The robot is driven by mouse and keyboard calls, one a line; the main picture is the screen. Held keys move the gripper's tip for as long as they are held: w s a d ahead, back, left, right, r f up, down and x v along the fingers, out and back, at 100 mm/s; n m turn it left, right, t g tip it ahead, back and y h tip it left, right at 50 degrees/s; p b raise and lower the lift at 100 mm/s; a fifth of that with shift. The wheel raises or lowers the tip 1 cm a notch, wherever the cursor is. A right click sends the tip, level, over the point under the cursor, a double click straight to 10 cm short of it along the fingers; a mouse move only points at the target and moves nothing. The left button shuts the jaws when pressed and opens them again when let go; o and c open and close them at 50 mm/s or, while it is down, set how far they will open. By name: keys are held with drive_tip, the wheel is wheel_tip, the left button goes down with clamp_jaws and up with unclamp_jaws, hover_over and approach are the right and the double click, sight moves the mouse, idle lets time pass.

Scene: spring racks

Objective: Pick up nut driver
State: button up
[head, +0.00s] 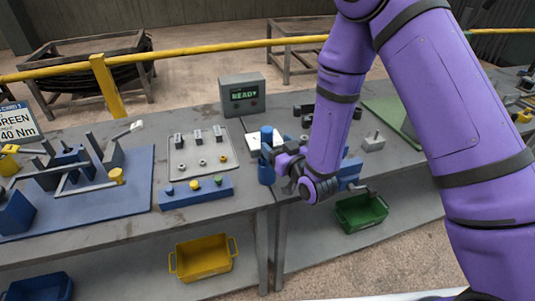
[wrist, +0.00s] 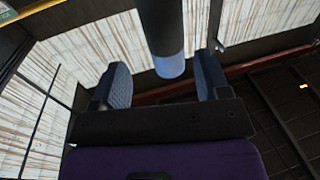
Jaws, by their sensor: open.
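A blue upright cylinder, which looks like the nut driver (head: 266,135), stands near the front edge of the bench in the head view. A blue cylindrical part (head: 266,174) shows below my gripper; I cannot tell whether it is the same piece or a holder. My gripper (head: 270,153) reaches in from the right at mid height and hides the part between. In the wrist view, a dark cylinder with a pale blue end (wrist: 165,45) lies between the two spread fingers of my gripper (wrist: 162,68), with gaps on both sides. The fingers are open and do not appear to touch it.
A blue button box (head: 196,192) and a pale tray of small parts (head: 200,153) are left of my gripper. A grey display box reading READY (head: 243,95) stands behind. Yellow (head: 203,258) and green (head: 361,213) bins sit lower. A blue fixture board (head: 125,190) is far left.

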sight(270, 142)
drive_tip(key=x, duration=0.5)
drive_tip(key=shift+s+a+f, duration=0.1)
drive_tip(key=shift+a, duration=0.3)
drive_tip(key=shift+w+a, duration=0.3)
drive_tip(key=shift+w, duration=0.25)
drive_tip(key=shift+c, duration=0.2)
drive_tip(key=c, duration=1.1)
drive_tip(key=shift+c, duration=0.2)
